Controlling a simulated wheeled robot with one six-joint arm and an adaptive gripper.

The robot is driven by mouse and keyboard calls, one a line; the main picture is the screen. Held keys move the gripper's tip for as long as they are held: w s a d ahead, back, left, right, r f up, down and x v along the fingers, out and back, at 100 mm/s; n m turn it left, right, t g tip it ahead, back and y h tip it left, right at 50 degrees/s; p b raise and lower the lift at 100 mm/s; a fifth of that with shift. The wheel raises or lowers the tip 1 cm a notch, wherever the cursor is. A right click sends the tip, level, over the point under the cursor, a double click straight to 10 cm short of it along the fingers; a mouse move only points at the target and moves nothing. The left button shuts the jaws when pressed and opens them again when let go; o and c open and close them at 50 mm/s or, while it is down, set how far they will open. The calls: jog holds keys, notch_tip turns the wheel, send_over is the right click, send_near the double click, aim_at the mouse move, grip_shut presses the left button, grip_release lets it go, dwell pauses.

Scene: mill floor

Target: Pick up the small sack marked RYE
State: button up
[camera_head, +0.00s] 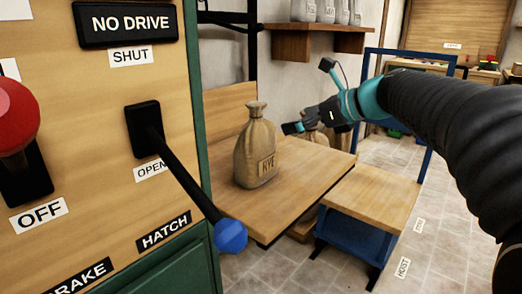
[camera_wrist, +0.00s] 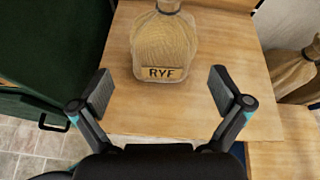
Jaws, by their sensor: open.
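The small tan sack marked RYE (camera_head: 257,150) stands upright on a wooden table (camera_head: 300,190), its neck tied at the top. In the wrist view the RYE sack (camera_wrist: 164,45) is ahead of my gripper (camera_wrist: 162,92), roughly centred between the two open fingers. Its neck is cut by the top edge of that view. In the head view my gripper (camera_head: 300,128) is to the right of the sack, apart from it, with its fingers partly hard to make out. Nothing is between the fingers.
Another sack (camera_wrist: 296,70) stands to the right; its label is hidden. A green-edged cabinet with a blue-knobbed lever (camera_head: 230,236) is at the left front. A blue-framed wooden stand (camera_head: 372,195) adjoins the table. A shelf (camera_head: 315,30) holds several small sacks.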

aim_at(264, 121)
jog(key=shift+m, duration=0.6)
jog(key=w+a, duration=0.2)
jog(key=w+a+f, duration=0.1)
jog(key=w+a, duration=0.1)
jog(key=w+a+f, duration=0.1)
jog(key=a, duration=0.1)
jog(key=shift+w, duration=0.4)
jog(key=shift+x, duration=2.8)
jog(key=shift+s+a, duration=0.1)
jog(key=c, duration=1.5)
jog(key=shift+r, duration=0.2)
jog(key=shift+c, duration=0.2)
